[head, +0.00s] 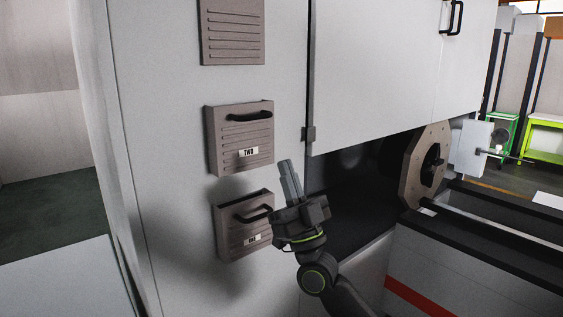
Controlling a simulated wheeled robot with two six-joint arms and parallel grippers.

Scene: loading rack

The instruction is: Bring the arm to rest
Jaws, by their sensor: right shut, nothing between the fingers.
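My right gripper (290,181) shows in the head view near the middle, with its arm coming up from the bottom right. Its fingers are together, point upward and hold nothing. It is in front of the white cabinet wall, to the right of the lower drawer-like box (231,240), and partly covers that box's right edge in the picture. I cannot tell how far it is from the wall. My left gripper is not in view.
A second box (224,160), labelled TWO, is on the wall above, under a louvred panel (233,30). To the right are a white door (385,70), a dark opening, a brown octagonal flange (412,172) and a rail (495,233). Open floor (50,215) shows at left.

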